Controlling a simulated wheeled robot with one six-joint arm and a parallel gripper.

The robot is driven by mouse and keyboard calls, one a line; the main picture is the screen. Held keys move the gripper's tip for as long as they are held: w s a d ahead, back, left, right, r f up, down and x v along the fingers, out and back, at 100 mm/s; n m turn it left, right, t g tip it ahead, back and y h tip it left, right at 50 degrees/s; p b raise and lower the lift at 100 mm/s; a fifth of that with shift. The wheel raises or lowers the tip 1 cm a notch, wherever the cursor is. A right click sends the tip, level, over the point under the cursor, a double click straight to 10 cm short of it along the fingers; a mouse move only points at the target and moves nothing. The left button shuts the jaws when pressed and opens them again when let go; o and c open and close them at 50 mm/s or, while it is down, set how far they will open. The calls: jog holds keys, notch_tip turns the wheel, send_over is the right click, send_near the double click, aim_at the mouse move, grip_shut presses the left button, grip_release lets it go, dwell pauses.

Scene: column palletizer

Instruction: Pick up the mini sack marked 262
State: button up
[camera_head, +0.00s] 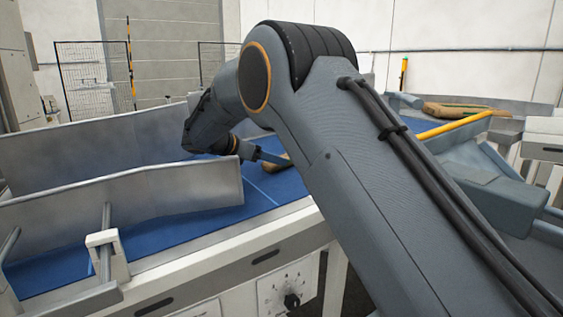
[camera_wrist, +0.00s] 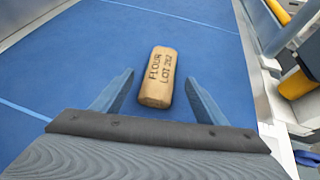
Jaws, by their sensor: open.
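The mini sack (camera_wrist: 160,72) is a small tan bag lying on the blue belt (camera_wrist: 75,60). Its dark print reads FLOUR and LOT, with a number that looks like 262. In the head view a tan part of the sack (camera_head: 274,164) shows beside my gripper (camera_head: 262,157); my arm hides the rest. In the wrist view my gripper (camera_wrist: 160,82) is open, with one finger on each side of the sack's near part. Gaps of blue belt show between the sack and both fingers, and I see no contact.
Metal guide walls (camera_head: 150,200) stand along the belt at the left. A yellow bar (camera_head: 455,124) and a tan sack-like item (camera_head: 458,109) are at the right. A pale frame edge (camera_wrist: 262,85) borders the belt. The belt around the sack is clear.

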jog(key=p+x, duration=0.1)
jog(key=x, duration=0.3)
jog(key=shift+w+d, duration=0.1)
jog(key=shift+d, duration=0.05)
jog(key=c, duration=1.3)
